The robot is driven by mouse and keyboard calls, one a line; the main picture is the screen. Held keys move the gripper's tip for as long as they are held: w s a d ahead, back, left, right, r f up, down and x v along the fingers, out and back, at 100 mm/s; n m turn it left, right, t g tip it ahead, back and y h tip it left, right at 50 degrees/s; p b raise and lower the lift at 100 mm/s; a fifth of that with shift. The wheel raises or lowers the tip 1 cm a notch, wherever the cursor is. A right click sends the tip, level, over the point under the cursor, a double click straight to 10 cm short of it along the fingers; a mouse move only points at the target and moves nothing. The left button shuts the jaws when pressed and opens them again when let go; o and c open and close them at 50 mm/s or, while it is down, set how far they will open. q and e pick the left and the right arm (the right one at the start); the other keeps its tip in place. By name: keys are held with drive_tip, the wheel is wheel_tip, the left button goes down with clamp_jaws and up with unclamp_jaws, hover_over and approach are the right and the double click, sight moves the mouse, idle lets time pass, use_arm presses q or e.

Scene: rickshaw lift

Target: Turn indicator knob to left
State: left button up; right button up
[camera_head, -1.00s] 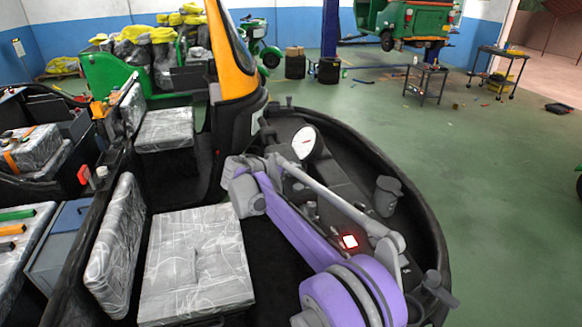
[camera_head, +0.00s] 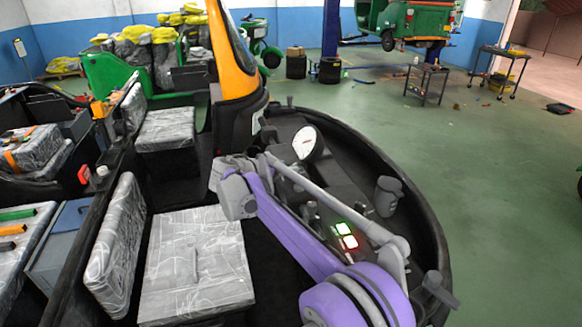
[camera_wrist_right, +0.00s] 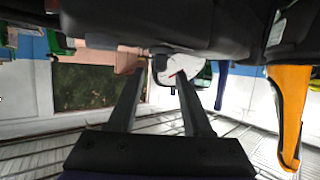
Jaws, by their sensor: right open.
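The dashboard (camera_head: 330,190) of the rickshaw lies in front of the seat in the head view, with a white round gauge (camera_head: 307,143) on it. A small dark knob-like part (camera_head: 311,209) stands on the dashboard beside a lit green light (camera_head: 343,228) and a lit red light (camera_head: 350,242); I cannot tell whether it is the indicator knob. My right gripper (camera_wrist_right: 160,74) is open and empty in the wrist view. The white gauge (camera_wrist_right: 178,68) shows beyond its fingers. In the head view the right arm's links hide much of the dashboard. The left gripper is not in view.
A plastic-wrapped seat (camera_head: 195,265) lies left of my right arm. A yellow-and-black pillar (camera_head: 232,60) rises behind the dashboard. The dark front rim (camera_head: 420,215) curves around the right side. Green floor (camera_head: 480,160) beyond is open, with a small table (camera_head: 428,78).

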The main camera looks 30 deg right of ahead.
drive_tip(key=v, duration=0.7)
drive_tip(key=shift+s, duration=0.1)
